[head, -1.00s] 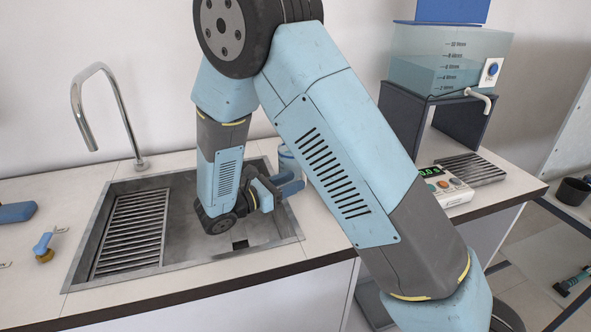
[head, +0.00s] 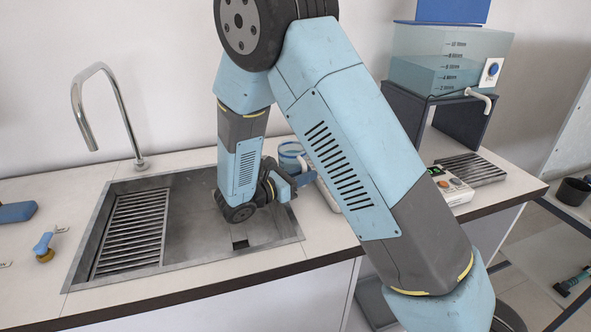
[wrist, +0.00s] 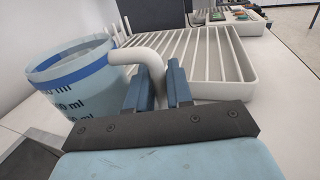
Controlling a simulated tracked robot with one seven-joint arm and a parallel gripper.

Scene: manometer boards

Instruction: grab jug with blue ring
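The jug with the blue ring (head: 291,151) stands on the counter just right of the sink, partly hidden by my arm in the head view. In the wrist view the jug (wrist: 78,80) is a clear cup with ml marks, a blue band near the rim and a pale curved handle at its right. My gripper (wrist: 160,80) has its two blue fingers on either side of the handle. I cannot tell whether they press on it. In the head view my gripper (head: 293,184) is in front of the jug, by the sink's right edge.
A white slatted rack (wrist: 205,60) stands close beyond my fingers. The sink (head: 190,220) lies left, with a tall tap (head: 125,110). A water tank (head: 445,65) on a dark stand and a small device with a display (head: 450,187) are at the right.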

